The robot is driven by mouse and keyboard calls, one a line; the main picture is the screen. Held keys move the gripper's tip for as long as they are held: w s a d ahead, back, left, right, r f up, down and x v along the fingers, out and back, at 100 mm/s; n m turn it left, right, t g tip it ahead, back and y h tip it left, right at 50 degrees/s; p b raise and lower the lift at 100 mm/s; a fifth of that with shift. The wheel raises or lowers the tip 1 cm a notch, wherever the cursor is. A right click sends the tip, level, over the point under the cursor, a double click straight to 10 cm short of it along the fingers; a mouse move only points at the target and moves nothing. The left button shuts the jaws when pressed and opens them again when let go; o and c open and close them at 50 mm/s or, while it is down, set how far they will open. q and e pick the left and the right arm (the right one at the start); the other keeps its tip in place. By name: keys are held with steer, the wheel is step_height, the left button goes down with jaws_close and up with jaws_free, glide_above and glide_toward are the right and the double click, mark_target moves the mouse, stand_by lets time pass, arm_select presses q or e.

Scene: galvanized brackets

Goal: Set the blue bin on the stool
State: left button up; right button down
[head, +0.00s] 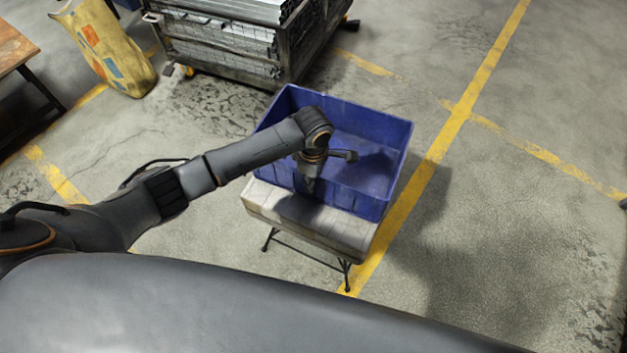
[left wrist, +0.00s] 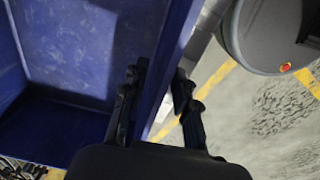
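The blue bin (head: 376,131) is upright and empty, over the stool (head: 345,236), whose pale top shows along the bin's near side. I cannot tell whether its base rests fully on the stool. My left gripper (head: 309,190) is at the bin's near wall, pointing down. The fingertips are partly hidden in the head view. My right gripper is not in view.
A metal crate of galvanized brackets (head: 225,50) stands behind the bin. A yellow sack (head: 105,48) and a wooden-topped table (head: 14,48) are at the upper left. Yellow lines cross the concrete floor. The floor right of the stool is clear.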

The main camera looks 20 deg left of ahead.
arm_select(q)
step_height(320, 180, up, 11)
steer(key=p, duration=0.1)
steer(key=shift+s, duration=0.15)
stand_by(0.5)
